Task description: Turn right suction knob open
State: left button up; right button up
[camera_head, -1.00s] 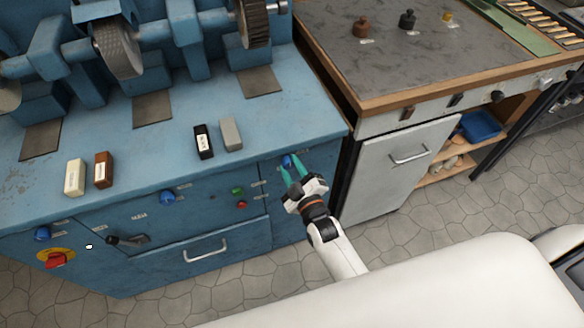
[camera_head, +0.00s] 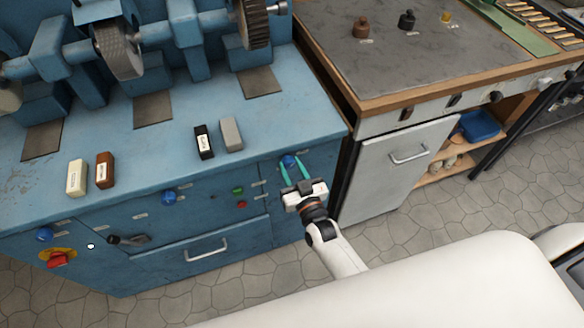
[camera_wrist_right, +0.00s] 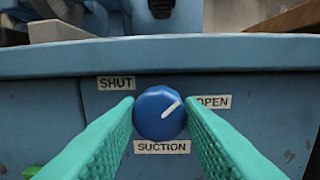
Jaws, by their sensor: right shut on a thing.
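The right suction knob (camera_head: 289,160) is a blue round knob on the front of the blue machine, at its right end. In the right wrist view the knob (camera_wrist_right: 160,113) sits between the labels SHUT and OPEN, above the label SUCTION. Its white pointer line slants up and right, toward OPEN. My right gripper (camera_head: 295,168) has its two green fingers on either side of the knob, shut on it. The fingers (camera_wrist_right: 161,117) also show in the wrist view, at the knob's left and right sides. My left gripper is not in view.
Other blue knobs (camera_head: 168,198), a green button (camera_head: 238,190), a red button (camera_head: 242,204) and a drawer handle (camera_head: 206,250) lie left along the machine front. A grey cabinet door (camera_head: 400,175) stands to the right. Small blocks (camera_head: 231,133) rest on the machine top.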

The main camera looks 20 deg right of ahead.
jog(key=m, duration=0.4)
jog(key=shift+f+m, duration=0.1)
jog(key=shift+m, duration=0.3)
jog(key=shift+m+h+b, duration=0.3)
jog(key=shift+m, duration=1.7)
jog(key=o, duration=0.7)
jog(key=s+b, duration=0.1)
jog(key=s, duration=1.1)
jog(key=shift+d+f, duration=0.2)
jog(key=shift+f, duration=0.1)
